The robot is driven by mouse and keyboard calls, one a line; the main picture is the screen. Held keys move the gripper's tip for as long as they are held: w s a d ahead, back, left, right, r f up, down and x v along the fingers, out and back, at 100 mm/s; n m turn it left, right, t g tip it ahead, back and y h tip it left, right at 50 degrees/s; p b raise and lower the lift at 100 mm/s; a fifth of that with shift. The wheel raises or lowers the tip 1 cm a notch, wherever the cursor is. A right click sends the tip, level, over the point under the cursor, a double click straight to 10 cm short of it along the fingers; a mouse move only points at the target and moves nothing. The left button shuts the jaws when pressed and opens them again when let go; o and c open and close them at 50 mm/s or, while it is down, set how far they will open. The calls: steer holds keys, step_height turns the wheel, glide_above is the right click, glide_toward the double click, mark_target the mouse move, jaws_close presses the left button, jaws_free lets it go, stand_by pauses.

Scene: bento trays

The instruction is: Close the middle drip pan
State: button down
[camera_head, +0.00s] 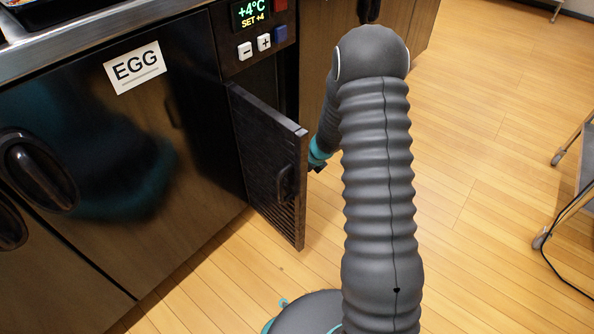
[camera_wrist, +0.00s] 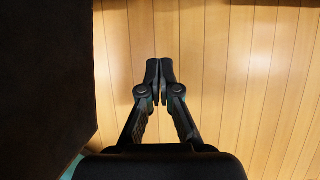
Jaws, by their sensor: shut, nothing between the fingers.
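I cannot make out a drip pan in either view. In the head view a dark hinged door (camera_head: 262,150) with slats and a handle stands open under the control panel. My gripper (camera_wrist: 160,72) is shut and empty over bare wooden floor in the wrist view. In the head view my gripper (camera_head: 318,168) is small and partly hidden behind my own arm, just right of the open door's free edge. A dark surface (camera_wrist: 45,80) fills the left of the wrist view; I cannot tell for sure what it is.
A dark cabinet front labelled EGG (camera_head: 135,68) stands left of the open door. The control panel (camera_head: 255,30) reads +4°C. A wheeled cart (camera_head: 588,150) is at the far right. The floor (camera_head: 490,200) between is clear.

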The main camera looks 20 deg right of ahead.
steer(key=w+a+f, duration=0.4)
steer(key=w+f, duration=0.2)
steer(key=shift+a, duration=0.2)
stand_by(0.4)
